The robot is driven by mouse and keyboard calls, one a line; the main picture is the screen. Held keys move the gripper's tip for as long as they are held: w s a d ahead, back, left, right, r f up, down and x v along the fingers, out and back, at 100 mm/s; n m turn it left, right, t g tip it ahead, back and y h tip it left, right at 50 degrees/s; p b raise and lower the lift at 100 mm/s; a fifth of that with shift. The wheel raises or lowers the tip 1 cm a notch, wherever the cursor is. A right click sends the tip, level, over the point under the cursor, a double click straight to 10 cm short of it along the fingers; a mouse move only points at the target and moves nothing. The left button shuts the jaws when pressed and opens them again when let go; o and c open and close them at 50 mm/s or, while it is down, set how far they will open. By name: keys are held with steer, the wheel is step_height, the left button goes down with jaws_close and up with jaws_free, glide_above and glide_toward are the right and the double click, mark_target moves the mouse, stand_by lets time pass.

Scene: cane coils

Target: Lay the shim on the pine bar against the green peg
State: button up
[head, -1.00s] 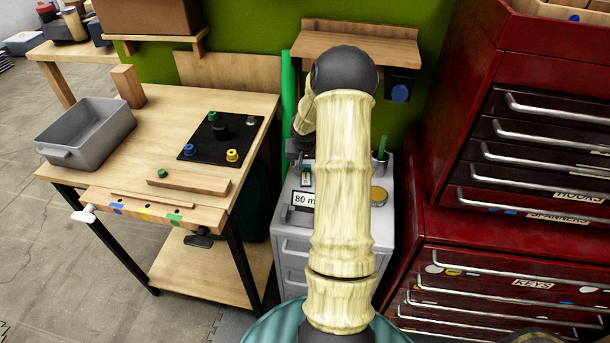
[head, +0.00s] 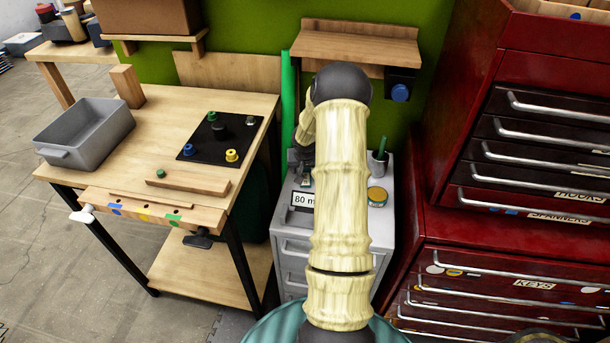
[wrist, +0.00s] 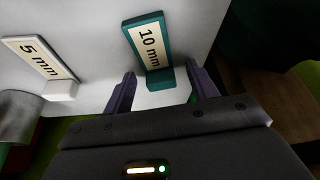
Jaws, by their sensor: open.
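The pine bar (head: 195,183) lies on the bench, with a small green peg (head: 161,173) near its left end. In the wrist view a teal piece labelled "10 mm" (wrist: 148,42) has a teal block (wrist: 159,78) at its near end. A white piece labelled "5 mm" (wrist: 38,60) is to its left. I cannot tell for sure which is the shim. My gripper (wrist: 163,87) is open, its purple fingers on either side of the teal block and apart from it. In the head view my arm mostly hides the gripper over the grey cabinet.
The bench (head: 150,122) also holds a grey bin (head: 120,122) and a black plate with knobs (head: 195,150). Red drawers (head: 480,265) stand right.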

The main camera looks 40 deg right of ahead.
mark_target(305, 173)
steer(key=c, duration=1.1)
step_height(305, 173, up, 10)
steer(key=shift+p, duration=0.95)
steer(key=shift+a, duration=0.1)
